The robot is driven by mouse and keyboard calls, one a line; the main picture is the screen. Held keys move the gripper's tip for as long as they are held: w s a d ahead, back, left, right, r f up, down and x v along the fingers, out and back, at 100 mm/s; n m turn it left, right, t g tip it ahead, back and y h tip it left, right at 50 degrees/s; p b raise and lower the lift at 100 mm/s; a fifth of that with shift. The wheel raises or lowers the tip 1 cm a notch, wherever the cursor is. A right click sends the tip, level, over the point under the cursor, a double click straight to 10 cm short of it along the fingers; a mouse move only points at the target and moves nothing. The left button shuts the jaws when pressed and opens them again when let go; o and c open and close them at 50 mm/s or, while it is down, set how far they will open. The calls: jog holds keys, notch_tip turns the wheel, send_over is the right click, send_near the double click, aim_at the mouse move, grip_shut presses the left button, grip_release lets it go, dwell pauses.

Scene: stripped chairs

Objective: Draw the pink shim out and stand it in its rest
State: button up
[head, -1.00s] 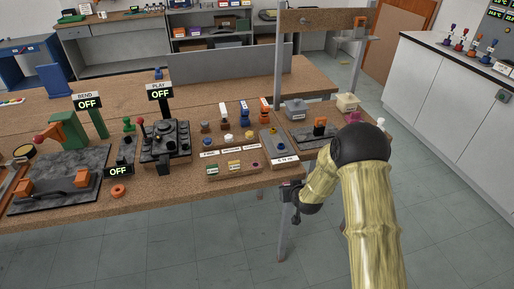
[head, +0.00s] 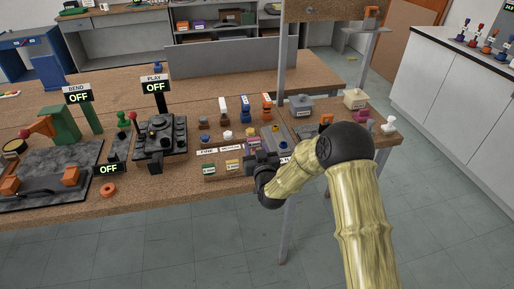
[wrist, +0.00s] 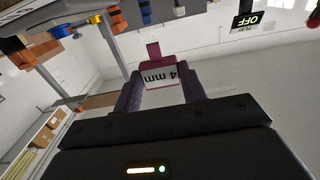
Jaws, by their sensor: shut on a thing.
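The pink shim (wrist: 153,52) shows in the wrist view between my two dark purple fingers. It has a white label reading "4 mm", upside down in the picture, and a narrower pink tab beyond it. My gripper (wrist: 157,92) is shut on it. In the head view my gripper (head: 258,163) is at the front edge of the bench, beside a low labelled block (head: 220,165) with coloured pieces.
Several small coloured blocks (head: 246,108) stand further back. A lever panel (head: 160,140) is to the left. The floor in front is clear.

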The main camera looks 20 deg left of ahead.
jog(key=f+b, duration=0.3)
jog(key=f, duration=0.1)
jog(key=f+b, duration=0.2)
jog(key=shift+w+d+b, duration=0.15)
jog(key=shift+w+b, duration=0.1)
jog(key=shift+b, duration=0.05)
jog(key=shift+b, duration=0.6)
dwell(1.3)
jog(key=shift+f+b, duration=1.5)
jog(key=shift+b, duration=0.15)
jog(key=o, duration=1.1)
